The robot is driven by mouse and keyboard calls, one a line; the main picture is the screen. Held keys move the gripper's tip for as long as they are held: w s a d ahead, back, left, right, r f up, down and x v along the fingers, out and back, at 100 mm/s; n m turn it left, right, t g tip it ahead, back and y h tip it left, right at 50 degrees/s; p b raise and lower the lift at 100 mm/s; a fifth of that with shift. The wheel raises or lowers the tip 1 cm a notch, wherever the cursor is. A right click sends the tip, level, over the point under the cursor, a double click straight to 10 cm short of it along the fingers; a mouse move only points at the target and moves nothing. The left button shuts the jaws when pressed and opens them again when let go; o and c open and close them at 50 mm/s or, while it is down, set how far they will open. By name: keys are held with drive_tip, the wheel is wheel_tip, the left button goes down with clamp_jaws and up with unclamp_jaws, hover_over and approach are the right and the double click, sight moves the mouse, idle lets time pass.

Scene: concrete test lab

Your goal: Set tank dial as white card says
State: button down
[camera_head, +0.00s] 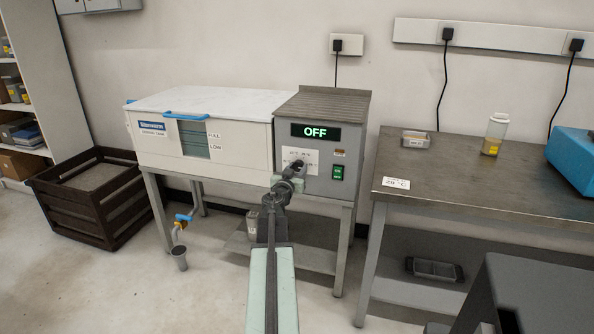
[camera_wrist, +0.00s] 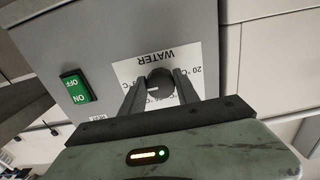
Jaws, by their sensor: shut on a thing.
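The tank (camera_head: 200,155) is a white lidded box with a blue handle, on a grey-legged stand. Its grey control box (camera_head: 345,110) shows green "OFF" on a black display (camera_head: 315,131). My gripper (camera_head: 296,172) is at the front of this box. In the wrist view my gripper (camera_wrist: 159,90) is shut on the round dark dial (camera_wrist: 160,77), one finger on each side. A white scale plate (camera_wrist: 195,62) with "WATER" and °C marks lies behind it, partly hidden by the fingers. The white card (camera_head: 396,183) on the bench appears to read "29 °C"; its digits are small.
A green ON/OFF switch (camera_head: 338,172) sits right of the dial. The metal bench (camera_head: 470,170) at right holds a small tray (camera_head: 415,139), a yellow-filled bottle (camera_head: 494,134) and a blue device (camera_head: 572,155). A dark crate (camera_head: 92,200) stands left. Floor in front is partly clear.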

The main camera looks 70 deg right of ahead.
idle(0.4)
drive_tip(key=c, duration=0.9)
unclamp_jaws()
drive_tip(key=a, duration=0.8)
drive_tip(key=shift+s, duration=0.2)
drive_tip(key=shift+d, duration=0.1)
